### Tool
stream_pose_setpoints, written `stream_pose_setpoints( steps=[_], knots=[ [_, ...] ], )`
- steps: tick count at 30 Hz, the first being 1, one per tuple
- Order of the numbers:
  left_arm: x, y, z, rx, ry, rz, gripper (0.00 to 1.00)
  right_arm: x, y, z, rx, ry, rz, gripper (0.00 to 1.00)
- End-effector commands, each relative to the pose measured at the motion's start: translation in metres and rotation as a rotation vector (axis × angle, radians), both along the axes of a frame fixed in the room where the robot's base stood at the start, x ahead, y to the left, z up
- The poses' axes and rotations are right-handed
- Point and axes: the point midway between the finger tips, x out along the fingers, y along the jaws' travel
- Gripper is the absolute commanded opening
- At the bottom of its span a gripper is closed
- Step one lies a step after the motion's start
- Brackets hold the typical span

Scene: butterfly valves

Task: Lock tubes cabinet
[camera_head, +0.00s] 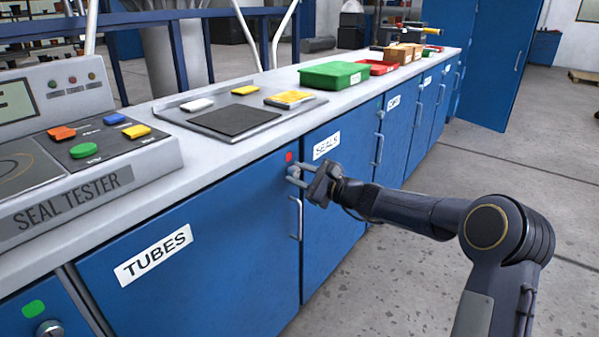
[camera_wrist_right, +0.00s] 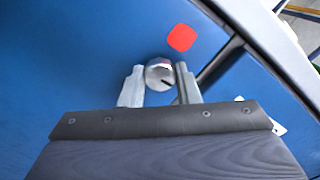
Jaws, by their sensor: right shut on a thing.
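The tubes cabinet (camera_head: 200,260) is a blue door with a white TUBES label (camera_head: 153,256) in the head view. Its door looks closed. A red marker (camera_head: 289,156) sits at its upper right corner and also shows in the right wrist view (camera_wrist_right: 181,38). Just below it is a round silver lock knob (camera_wrist_right: 159,73). My right gripper (camera_head: 295,175) is at that corner, and its two fingers (camera_wrist_right: 160,85) stand on either side of the knob, shut on it. The knob is partly hidden by the fingers in the head view. My left gripper is not in view.
A vertical door handle (camera_head: 296,218) hangs just below my right gripper. The seals cabinet (camera_head: 335,200) is to the right. A green marker (camera_head: 34,308) and another knob (camera_head: 50,329) are at lower left. The worktop holds a seal tester (camera_head: 80,205) and a green bin (camera_head: 334,75).

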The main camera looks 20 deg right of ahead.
Motion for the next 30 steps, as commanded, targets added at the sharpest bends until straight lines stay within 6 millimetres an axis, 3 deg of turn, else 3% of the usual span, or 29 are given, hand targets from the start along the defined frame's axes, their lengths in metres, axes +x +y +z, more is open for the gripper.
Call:
stream_pose_setpoints(
  steps=[15, 16, 20, 30],
  knots=[
    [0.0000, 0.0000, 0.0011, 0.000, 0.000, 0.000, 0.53, -0.0002, 0.0002, -0.0010, 0.015, 0.013, 0.000, 0.06],
    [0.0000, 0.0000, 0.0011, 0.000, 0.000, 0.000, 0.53, -0.0002, 0.0002, -0.0010, 0.015, 0.013, 0.000, 0.32],
    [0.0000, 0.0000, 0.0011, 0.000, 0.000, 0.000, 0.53, -0.0001, 0.0001, -0.0008, 0.014, 0.013, 0.000, 0.49],
    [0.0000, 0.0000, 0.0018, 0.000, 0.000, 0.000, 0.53, -0.0022, -0.0023, 0.0001, 0.013, 0.011, -0.001, 0.51]
  ],
)
